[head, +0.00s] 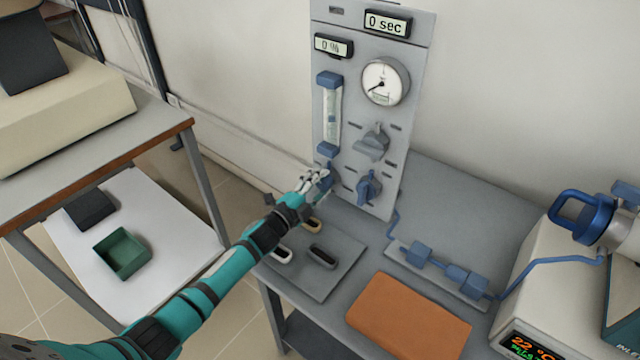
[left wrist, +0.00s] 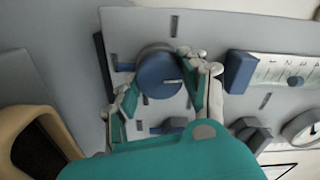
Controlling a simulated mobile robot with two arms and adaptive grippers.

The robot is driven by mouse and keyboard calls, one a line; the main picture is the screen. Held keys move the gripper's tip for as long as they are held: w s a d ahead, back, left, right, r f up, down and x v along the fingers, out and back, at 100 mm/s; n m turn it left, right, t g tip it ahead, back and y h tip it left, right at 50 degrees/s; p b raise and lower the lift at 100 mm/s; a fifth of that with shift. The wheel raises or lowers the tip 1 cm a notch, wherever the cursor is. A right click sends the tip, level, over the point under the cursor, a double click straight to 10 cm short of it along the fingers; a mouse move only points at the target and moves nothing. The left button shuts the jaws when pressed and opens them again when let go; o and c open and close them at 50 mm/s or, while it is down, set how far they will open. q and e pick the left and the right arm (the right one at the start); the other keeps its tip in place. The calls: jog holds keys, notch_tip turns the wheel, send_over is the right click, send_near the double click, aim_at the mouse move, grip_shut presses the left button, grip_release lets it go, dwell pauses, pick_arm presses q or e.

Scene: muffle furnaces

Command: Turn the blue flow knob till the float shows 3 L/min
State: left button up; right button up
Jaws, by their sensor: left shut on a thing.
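The blue flow knob (left wrist: 160,73) is round with a pale index line. It sits low on the grey upright panel (head: 405,110), under the flowmeter (head: 332,105). In the head view it is mostly hidden by my left gripper (head: 320,181). In the left wrist view my left gripper (left wrist: 160,90) has its fingers around the knob, one on each side, shut on it. The flowmeter is a clear tube with blue end blocks. My right gripper is out of view.
A grey selector (head: 373,143) and another blue knob (head: 368,187) are close right of the gripper. A round gauge (head: 385,82) and displays are above. A tool tray (head: 335,275) lies under my left arm; an orange pad (head: 408,315) lies in front.

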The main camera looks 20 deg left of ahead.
pick_arm(q)
jog(key=shift+f, duration=0.1)
jog(key=o, duration=1.2)
jog(key=v, duration=1.2)
